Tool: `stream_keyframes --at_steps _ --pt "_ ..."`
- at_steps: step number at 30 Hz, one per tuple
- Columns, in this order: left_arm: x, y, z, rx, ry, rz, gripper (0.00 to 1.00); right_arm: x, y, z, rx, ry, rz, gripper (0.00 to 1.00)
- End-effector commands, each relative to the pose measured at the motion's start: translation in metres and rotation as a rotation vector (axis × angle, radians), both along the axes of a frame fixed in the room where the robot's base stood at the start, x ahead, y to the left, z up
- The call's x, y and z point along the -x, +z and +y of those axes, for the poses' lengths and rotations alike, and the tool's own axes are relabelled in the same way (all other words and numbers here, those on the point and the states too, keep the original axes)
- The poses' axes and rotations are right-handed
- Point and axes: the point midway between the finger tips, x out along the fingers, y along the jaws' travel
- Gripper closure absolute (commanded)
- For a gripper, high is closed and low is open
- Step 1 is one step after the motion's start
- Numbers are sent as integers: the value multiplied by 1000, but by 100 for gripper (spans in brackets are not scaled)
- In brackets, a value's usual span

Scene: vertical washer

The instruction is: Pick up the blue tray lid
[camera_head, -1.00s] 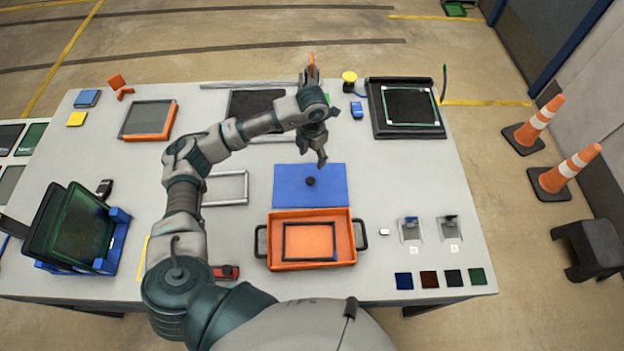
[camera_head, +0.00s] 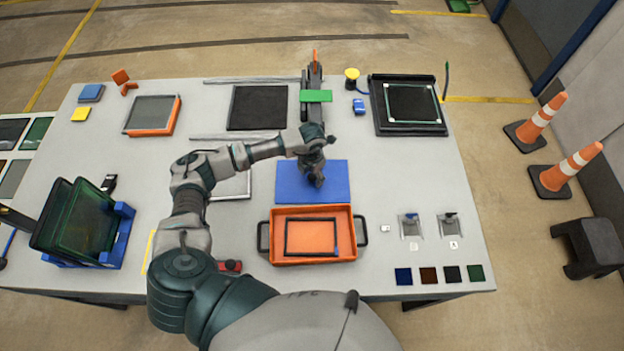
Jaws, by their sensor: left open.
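The blue tray lid (camera_head: 292,190) lies flat on the table, just behind the orange tray. Its dark round knob showed near its middle earlier and is now hidden by my gripper. My left gripper (camera_head: 316,182) is over the lid's middle, pointing down at the knob. Its fingers are small and dark here, and I cannot tell whether they touch the knob. The lid still lies flat. My right gripper is not in view.
The orange tray (camera_head: 345,256) with dark handles and a black frame inside stands in front of the lid. A grey frame (camera_head: 236,188) lies left of the lid, partly behind my arm. A vertical device with a green bar (camera_head: 316,96) stands behind. Clear table lies right of the lid.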

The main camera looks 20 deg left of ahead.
Motion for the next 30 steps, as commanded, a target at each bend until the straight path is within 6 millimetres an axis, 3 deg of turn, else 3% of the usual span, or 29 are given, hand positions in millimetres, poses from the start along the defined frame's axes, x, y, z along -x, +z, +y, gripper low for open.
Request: stream_keyframes --at_steps 3,9,11,20,23,30 --pt "0 0 0 0 -1 0 39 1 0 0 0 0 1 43" --pt "0 1 -1 -1 -1 0 89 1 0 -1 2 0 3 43" --pt "0 1 -1 -1 -1 0 100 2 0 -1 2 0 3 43" --pt "0 3 0 0 0 -1 100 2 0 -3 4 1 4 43" --pt "-2 15 0 0 -1 -4 100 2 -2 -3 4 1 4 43" --pt "-2 65 0 1 -1 -6 100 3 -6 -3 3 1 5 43"
